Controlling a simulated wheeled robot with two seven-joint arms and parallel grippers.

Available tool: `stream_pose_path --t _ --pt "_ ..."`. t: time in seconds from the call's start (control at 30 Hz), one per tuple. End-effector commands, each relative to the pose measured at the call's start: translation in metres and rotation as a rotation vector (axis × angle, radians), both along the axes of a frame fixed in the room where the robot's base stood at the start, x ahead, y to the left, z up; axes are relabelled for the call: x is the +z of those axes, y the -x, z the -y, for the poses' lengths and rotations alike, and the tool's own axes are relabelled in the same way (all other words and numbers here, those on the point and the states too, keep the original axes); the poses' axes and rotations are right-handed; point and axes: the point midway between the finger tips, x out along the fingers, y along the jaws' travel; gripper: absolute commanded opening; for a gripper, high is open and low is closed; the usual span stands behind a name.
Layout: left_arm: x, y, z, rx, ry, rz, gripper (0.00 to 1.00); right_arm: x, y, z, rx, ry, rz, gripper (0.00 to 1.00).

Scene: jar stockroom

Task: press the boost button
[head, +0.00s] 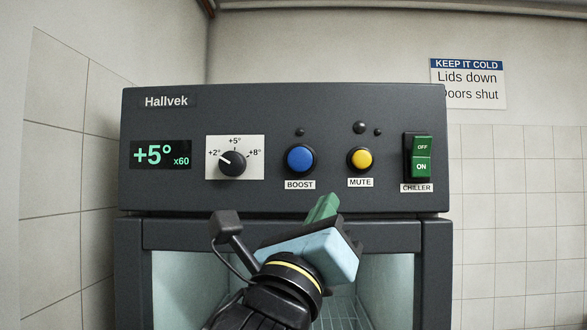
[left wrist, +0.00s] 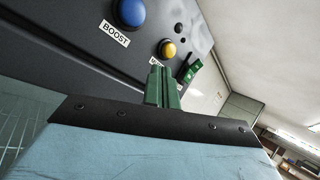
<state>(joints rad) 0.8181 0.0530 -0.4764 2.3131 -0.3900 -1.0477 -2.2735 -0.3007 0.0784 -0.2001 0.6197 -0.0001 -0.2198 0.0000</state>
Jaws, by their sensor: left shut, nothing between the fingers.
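The blue boost button (head: 300,159) sits on the dark control panel (head: 270,108), above a white BOOST label (head: 300,184). The small lamp above it looks dark. In the left wrist view the boost button (left wrist: 131,12) is at the upper left. My left gripper (head: 326,205) has green fingers that are shut and empty. In the head view its tips show below and a little right of the button, apart from it. In the left wrist view the gripper (left wrist: 162,80) points at the panel, below and right of the button. My right gripper is not in view.
The yellow mute button (head: 360,159) is just right of the boost button. A green chiller switch (head: 421,158) is farther right. A dial (head: 232,161) and a display (head: 160,155) reading +5° x60 are on the left. The glass-fronted cabinet is below.

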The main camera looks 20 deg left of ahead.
Motion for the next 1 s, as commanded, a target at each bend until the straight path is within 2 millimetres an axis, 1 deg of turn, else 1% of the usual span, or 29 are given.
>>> stream_pose_path --t 0.03,0.1,0.23,0.37,0.67,0.83,1.0 --pt "0.022 0.014 -0.004 0.036 -0.016 0.061 0.00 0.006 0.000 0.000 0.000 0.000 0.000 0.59" --pt "0.041 0.028 -0.010 0.082 -0.032 0.123 0.00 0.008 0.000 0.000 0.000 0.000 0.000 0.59" --pt "0.059 0.045 -0.016 0.133 -0.047 0.188 0.00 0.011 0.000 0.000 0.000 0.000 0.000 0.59" --pt "0.063 0.049 -0.017 0.148 -0.049 0.206 0.00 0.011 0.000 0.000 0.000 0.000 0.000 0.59" --pt "0.062 0.047 -0.018 0.146 -0.049 0.203 0.00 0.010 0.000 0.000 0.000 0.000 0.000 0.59" --pt "0.061 0.037 -0.020 0.147 -0.049 0.203 0.00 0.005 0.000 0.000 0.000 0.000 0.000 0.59" --pt "0.060 0.014 -0.027 0.147 -0.048 0.201 0.00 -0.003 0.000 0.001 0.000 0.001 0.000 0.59"
